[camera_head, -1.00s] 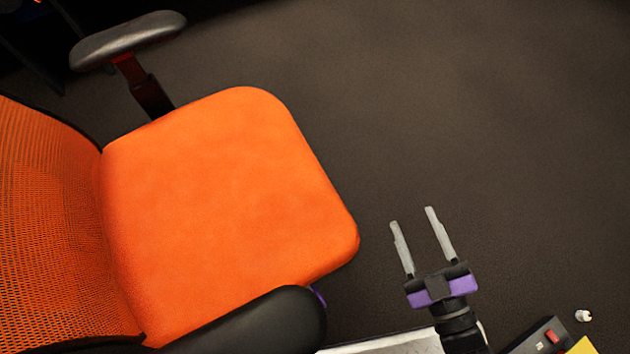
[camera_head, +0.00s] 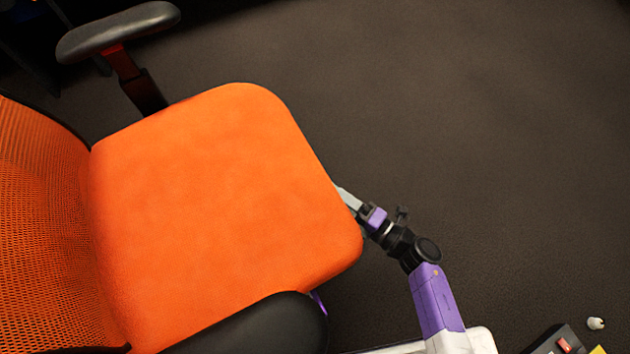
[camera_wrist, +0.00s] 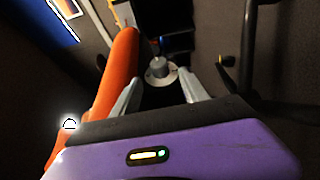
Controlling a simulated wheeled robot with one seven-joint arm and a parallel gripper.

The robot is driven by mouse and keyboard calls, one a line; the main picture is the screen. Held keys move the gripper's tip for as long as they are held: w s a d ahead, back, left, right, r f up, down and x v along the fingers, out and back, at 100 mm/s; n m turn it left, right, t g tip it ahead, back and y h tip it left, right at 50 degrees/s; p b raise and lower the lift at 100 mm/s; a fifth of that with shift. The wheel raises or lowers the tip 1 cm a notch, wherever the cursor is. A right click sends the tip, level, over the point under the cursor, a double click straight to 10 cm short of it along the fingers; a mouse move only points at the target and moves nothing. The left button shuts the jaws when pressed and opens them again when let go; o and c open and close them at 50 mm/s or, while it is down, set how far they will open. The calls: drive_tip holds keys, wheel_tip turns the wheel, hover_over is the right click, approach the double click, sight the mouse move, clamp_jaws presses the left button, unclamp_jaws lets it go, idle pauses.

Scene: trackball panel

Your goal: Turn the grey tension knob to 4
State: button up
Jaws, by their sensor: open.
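The orange chair seat (camera_head: 220,200) is at the left in the head view and edge-on in the wrist view (camera_wrist: 118,75). My gripper (camera_head: 348,199) is at the seat's right edge, with its fingers partly hidden by the seat. In the wrist view, my gripper (camera_wrist: 160,80) is open, with one finger on each side. A grey round knob on a wider base (camera_wrist: 159,68) shows between and beyond the fingertips. No grip on it is visible. Its numbers and pointer are too small to read. The knob is hidden in the head view.
A black armrest (camera_head: 255,325) lies near the front and another armrest (camera_head: 120,28) at the far left. Dark floor (camera_head: 480,120) to the right is clear. A small white object (camera_head: 596,323) is at the lower right. A dark post (camera_wrist: 247,60) stands right in the wrist view.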

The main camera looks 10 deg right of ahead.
drive_tip(key=b+x, duration=0.1)
drive_tip(key=x, duration=0.5)
clamp_jaws()
drive_tip(key=shift+f+b, duration=0.2)
drive_tip(key=shift+b, duration=0.4)
